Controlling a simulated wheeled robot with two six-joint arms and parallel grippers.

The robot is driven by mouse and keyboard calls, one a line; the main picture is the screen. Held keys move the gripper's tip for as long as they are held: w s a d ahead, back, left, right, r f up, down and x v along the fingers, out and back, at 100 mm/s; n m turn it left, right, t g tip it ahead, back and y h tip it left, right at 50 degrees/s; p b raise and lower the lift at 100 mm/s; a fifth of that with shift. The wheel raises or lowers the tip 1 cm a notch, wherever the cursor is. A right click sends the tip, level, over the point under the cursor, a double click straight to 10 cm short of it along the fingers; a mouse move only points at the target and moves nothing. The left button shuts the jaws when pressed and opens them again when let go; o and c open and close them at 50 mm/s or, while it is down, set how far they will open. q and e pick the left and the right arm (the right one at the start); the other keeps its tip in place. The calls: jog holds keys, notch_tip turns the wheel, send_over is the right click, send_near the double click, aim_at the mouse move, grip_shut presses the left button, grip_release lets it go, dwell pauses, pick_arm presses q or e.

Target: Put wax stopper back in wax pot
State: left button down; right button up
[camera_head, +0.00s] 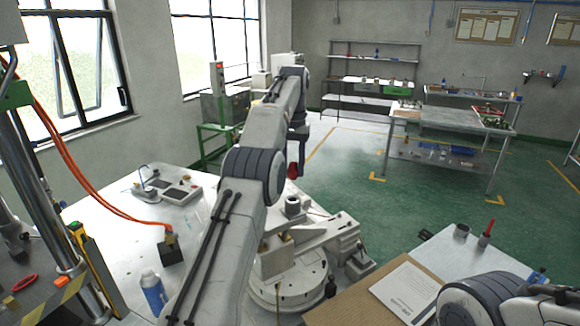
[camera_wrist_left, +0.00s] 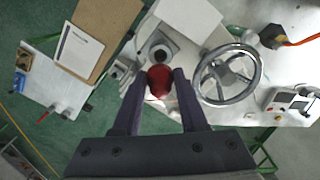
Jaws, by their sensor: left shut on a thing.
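The wax stopper, a rounded red piece, is held between the two dark fingers of my left gripper (camera_wrist_left: 158,94) in the left wrist view (camera_wrist_left: 159,80). In the head view the red stopper (camera_head: 293,171) hangs below my left gripper (camera_head: 298,156), above the wax machine. The wax pot (camera_head: 293,205) is a short grey cylinder on top of that machine. In the left wrist view its dark round opening (camera_wrist_left: 161,52) shows just beyond the stopper. The stopper appears above and apart from the pot. My right gripper is out of view.
A metal handwheel (camera_wrist_left: 228,75) is close to the right of the pot in the left wrist view. A white bench (camera_head: 125,225) with a blue bottle (camera_head: 153,290) is at left. A table with a paper sheet (camera_head: 408,290) is at lower right. Green floor lies beyond.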

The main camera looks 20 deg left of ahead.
pick_arm(q)
jog(key=shift+f+b, duration=2.2)
jog(key=shift+f, duration=0.6)
jog(key=shift+p, duration=0.85)
jog(key=shift+f+b, duration=0.85)
jog(key=shift+f, duration=0.3)
jog(key=shift+c, duration=1.8)
grip_release()
jog(key=shift+r, duration=0.1)
